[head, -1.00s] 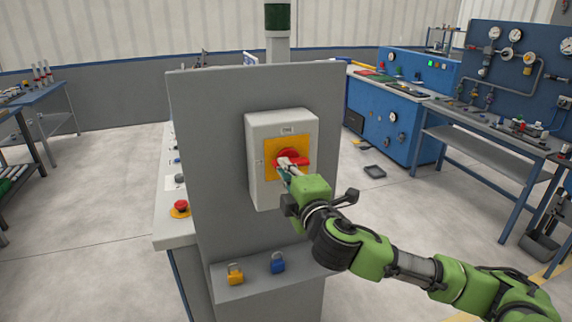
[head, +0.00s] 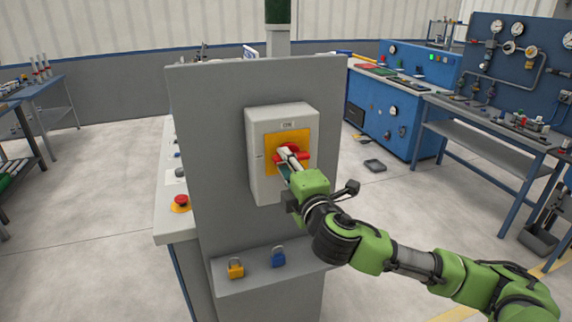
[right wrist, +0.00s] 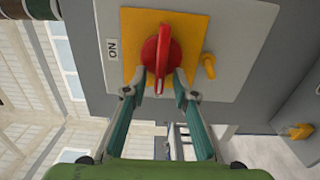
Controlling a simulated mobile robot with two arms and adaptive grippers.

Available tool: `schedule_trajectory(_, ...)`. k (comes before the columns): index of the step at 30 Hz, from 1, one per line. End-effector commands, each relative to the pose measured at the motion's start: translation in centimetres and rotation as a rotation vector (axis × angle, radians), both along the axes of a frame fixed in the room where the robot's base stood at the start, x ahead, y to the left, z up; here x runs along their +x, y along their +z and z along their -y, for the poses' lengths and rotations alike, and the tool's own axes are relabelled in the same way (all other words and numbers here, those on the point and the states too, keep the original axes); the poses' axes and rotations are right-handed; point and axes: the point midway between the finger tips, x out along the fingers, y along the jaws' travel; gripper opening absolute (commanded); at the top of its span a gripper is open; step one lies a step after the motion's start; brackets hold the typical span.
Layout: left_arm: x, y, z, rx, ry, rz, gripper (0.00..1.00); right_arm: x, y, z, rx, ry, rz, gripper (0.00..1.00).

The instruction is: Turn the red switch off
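The red switch (head: 304,160) is a rotary handle on a yellow plate (head: 271,146) on a grey switch box. Its handle lies roughly horizontal in the head view, and a label stands above the plate. In the right wrist view the handle (right wrist: 163,55) runs upright in the picture, with the "ON" label (right wrist: 112,49) to its left. My right gripper (head: 287,153) is at the switch, its fingertips either side of the handle. In the wrist view its fingers (right wrist: 160,82) stand apart, with narrow gaps beside the handle; contact is unclear. My left gripper is not in view.
The box (head: 256,185) is fixed to a grey upright panel (head: 205,130). A ledge below bears a yellow padlock (head: 235,269) and a blue padlock (head: 278,257). A red emergency button (head: 181,202) sits left of the panel. Workbenches stand further back at both sides.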

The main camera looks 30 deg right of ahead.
Motion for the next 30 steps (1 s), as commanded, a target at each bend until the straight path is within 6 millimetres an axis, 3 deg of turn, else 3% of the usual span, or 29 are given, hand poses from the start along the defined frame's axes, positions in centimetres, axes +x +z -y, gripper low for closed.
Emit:
schedule_trajectory(7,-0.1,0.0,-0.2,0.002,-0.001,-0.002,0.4,-0.8,-0.2,-0.3,0.002,0.003,-0.003,0.26)
schedule_trajectory(19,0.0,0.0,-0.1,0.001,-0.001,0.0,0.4,-6.4,-0.2,-1.6,0.001,0.002,-0.003,0.26)
schedule_trajectory(30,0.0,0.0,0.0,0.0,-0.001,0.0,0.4,-7.2,-0.1,-1.7,0.001,0.0,-0.001,0.26)
